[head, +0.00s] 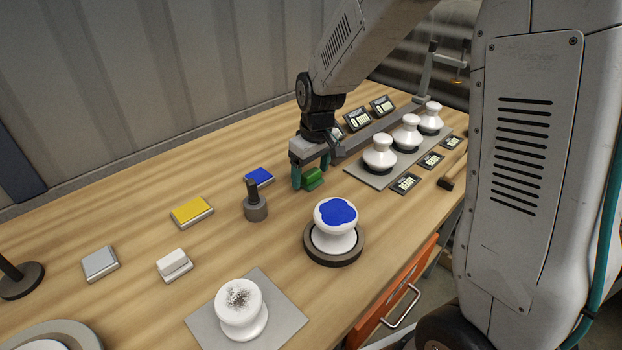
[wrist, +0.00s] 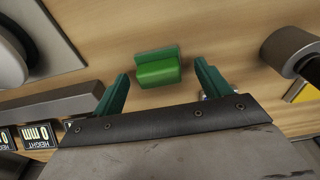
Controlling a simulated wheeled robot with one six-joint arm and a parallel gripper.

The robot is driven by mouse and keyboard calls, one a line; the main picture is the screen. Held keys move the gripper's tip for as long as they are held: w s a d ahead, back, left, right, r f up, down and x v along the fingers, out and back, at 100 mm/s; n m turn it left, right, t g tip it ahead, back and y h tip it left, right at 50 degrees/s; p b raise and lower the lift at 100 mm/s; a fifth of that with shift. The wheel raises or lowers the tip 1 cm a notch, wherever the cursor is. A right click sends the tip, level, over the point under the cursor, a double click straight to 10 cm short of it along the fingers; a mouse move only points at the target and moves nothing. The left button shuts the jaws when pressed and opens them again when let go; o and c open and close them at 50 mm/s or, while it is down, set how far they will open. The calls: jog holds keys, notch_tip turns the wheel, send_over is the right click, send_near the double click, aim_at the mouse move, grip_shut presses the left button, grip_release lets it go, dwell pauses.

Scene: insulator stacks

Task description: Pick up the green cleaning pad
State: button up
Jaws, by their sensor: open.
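The green cleaning pad (head: 312,179) is a small block with a raised grip, lying on the wooden table below my gripper in the head view. In the wrist view the pad (wrist: 158,69) lies just beyond the fingertips, between their lines and nearer the middle. My gripper (head: 311,174) points down with its teal fingers apart. In the wrist view my gripper (wrist: 158,80) is open and empty, and no finger visibly touches the pad. In the head view one finger partly overlaps the pad's left side, so the exact gap there is hard to tell.
A blue pad (head: 259,177), a dark post on a round base (head: 255,204) and a yellow pad (head: 192,211) stand left of my gripper. A blue-topped white insulator (head: 335,217) sits in front. White insulators (head: 379,155) stand on a grey plate (head: 375,180) to the right.

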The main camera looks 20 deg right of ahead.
jog(key=shift+f, duration=0.5)
jog(key=shift+c, duration=0.3)
jog(key=c, duration=1)
jog(key=shift+r, duration=0.25)
